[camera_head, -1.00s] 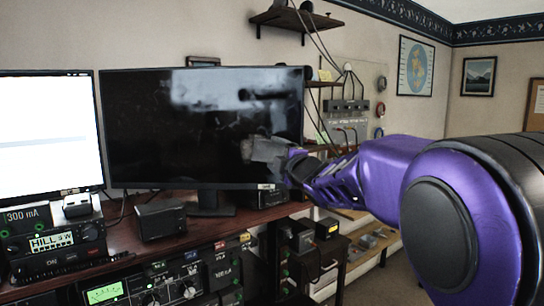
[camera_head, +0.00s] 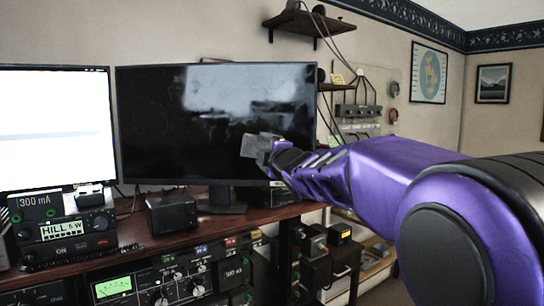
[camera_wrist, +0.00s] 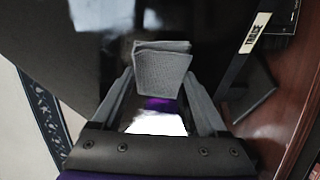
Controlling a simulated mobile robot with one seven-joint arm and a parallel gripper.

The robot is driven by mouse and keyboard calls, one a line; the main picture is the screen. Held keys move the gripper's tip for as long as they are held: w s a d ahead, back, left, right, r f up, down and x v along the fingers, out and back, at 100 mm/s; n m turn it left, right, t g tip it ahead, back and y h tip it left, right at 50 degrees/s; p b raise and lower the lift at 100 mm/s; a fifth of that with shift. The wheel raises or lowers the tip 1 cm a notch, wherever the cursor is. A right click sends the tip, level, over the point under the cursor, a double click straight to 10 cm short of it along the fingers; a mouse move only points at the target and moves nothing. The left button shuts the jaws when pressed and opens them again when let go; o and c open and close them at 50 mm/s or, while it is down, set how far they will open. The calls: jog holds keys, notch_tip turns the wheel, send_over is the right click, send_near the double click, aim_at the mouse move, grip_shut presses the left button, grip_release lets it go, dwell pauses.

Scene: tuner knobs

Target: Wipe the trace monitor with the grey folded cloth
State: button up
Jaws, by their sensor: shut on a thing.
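The trace monitor (camera_head: 190,125) is the dark screen in the middle of the head view, with pale smudges and reflections on it. Its label reads TRACE in the wrist view, where the dark screen (camera_wrist: 70,60) fills the upper left. My gripper (camera_head: 268,155) is at the right part of the screen, shut on the grey folded cloth (camera_head: 257,147). In the wrist view the cloth (camera_wrist: 161,72) stands out between the fingertips of my gripper (camera_wrist: 160,90), at or close to the screen. Whether it touches the glass I cannot tell.
A lit white monitor (camera_head: 55,125) stands to the left. A small black box (camera_head: 172,213) and radio units (camera_head: 65,235) sit on the wooden desk (camera_head: 140,232) below. Wall shelves (camera_head: 303,22) and cables hang at the right.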

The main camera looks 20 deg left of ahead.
jog(key=shift+s+a, duration=0.15)
jog(key=shift+a, duration=0.7)
jog(key=shift+d+r, duration=0.2)
jog(key=shift+r, duration=0.05)
jog(key=shift+d, duration=0.25)
jog(key=shift+w+d+p, duration=0.85)
jog(key=shift+d+p, duration=0.45)
jog(key=shift+d, duration=2.15)
jog(key=shift+s+a+f+b, duration=0.1)
jog(key=shift+s+a+b, duration=0.3)
jog(key=shift+a, duration=0.9)
jog(key=shift+s+a+b, duration=0.15)
jog(key=shift+a+b, duration=0.4)
jog(key=shift+a, duration=0.75)
jog(key=shift+s+a+f+b, duration=0.1)
jog(key=shift+s+a+b, duration=0.3)
jog(key=shift+a, duration=0.9)
jog(key=shift+w, duration=0.15)
jog(key=shift+s+d, duration=0.25)
jog(key=shift+s, duration=0.7)
jog(key=shift+s+d, duration=0.25)
jog(key=shift+s, duration=0.75)
jog(key=shift+s+d, duration=0.25)
jog(key=shift+s, duration=0.7)
